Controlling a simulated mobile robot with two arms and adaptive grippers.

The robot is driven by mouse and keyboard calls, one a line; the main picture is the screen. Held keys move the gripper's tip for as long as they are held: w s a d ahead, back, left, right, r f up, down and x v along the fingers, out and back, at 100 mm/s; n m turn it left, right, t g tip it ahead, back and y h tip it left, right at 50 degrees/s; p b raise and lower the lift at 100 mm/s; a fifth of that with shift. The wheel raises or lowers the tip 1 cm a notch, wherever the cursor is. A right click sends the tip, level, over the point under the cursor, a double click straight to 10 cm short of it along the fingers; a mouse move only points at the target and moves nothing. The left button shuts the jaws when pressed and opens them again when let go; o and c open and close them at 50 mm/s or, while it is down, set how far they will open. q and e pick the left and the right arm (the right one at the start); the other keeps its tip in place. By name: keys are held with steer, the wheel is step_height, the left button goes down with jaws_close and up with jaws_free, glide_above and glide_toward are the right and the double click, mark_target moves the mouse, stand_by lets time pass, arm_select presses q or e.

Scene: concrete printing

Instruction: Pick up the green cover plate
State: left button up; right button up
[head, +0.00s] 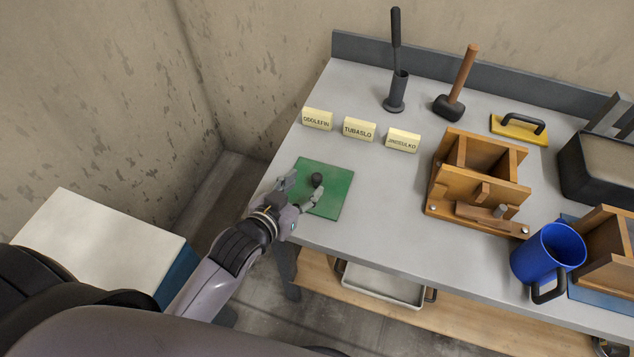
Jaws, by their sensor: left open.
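The green cover plate (334,196) lies flat on the grey table near its left front edge. A small dark round knob (317,180) stands up on the plate. My left gripper (302,190) is open over the left part of the plate, with one finger on the far side and one on the near side of the knob. I cannot tell whether the fingers touch the knob or the plate. The gripper hides the plate's lower left part. My right gripper is not in view.
Three cream label blocks (359,129) stand behind the plate on the grey table (385,225). A wooden mould (470,170), a blue jug (547,252), a mallet (455,85) and a yellow float (519,129) stand to the right. The table between plate and mould is clear.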

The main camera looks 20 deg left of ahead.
mark_target(315, 180)
arm_select(q)
steer(key=shift+s+f+p+x, duration=0.1)
steer(key=shift+f+p+x, duration=0.1)
steer(key=shift+x, duration=1.1)
steer(key=shift+s+f+p+x, duration=0.1)
steer(key=shift+f+p+x, duration=0.15)
steer(key=shift+x, duration=1.05)
steer(key=shift+s+f+p+x, duration=0.1)
steer(key=shift+p+x, duration=0.1)
steer(key=shift+x, duration=1.05)
steer(key=shift+c, duration=0.2)
jaws_close()
